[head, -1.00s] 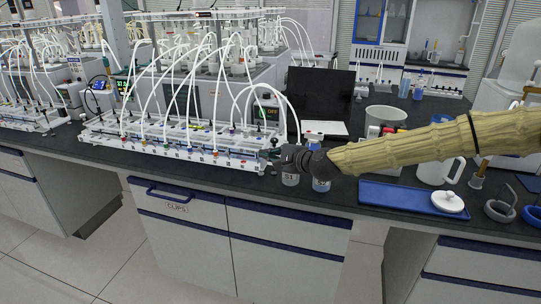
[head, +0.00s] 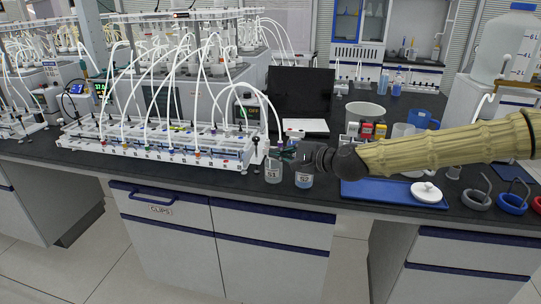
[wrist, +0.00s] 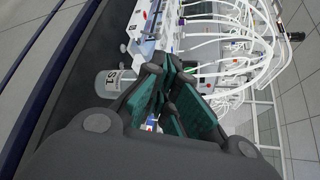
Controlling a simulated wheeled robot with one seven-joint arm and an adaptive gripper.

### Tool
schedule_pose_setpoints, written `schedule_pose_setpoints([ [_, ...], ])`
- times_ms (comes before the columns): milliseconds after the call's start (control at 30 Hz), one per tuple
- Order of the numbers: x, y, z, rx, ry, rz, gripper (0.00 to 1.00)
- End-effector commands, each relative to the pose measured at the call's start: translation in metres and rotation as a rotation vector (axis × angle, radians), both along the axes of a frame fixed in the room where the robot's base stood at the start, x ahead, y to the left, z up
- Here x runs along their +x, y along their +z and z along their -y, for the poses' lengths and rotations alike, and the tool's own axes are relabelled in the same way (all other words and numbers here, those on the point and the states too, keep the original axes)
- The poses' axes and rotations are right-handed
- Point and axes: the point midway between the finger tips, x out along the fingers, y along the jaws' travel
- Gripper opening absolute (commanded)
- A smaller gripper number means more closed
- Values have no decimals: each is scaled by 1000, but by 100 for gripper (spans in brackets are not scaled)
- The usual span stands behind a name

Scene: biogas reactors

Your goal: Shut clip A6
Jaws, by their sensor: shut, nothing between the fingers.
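A long white rack (head: 160,153) of tubes and small clips stands on the dark bench at the left of the head view. Colored clips line its front edge. Their labels are too small to read, so I cannot tell which one is A6. My gripper (head: 283,153) is at the rack's right end, above the bottles, with its fingers pointing left. In the wrist view the green-padded fingers (wrist: 170,88) are together with nothing held. The rack (wrist: 145,25) shows there beyond the fingertips, partly hidden by them.
Bottle S1 (head: 273,173) and bottle S2 (head: 304,180) stand just below my gripper near the bench's front edge. S1 (wrist: 112,82) is also in the wrist view. A blue tray (head: 365,192) lies to the right. White tubes (head: 205,80) arch over the rack.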

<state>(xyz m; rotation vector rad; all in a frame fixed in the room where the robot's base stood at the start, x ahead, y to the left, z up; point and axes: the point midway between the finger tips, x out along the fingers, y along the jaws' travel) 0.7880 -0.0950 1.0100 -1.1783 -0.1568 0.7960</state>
Motion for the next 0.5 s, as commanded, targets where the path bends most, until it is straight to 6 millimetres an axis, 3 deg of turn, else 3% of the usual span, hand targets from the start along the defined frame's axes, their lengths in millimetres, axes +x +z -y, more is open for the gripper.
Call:
schedule_pose_setpoints([
  [500, -11, 5, 8, 0, 3, -1, 0],
])
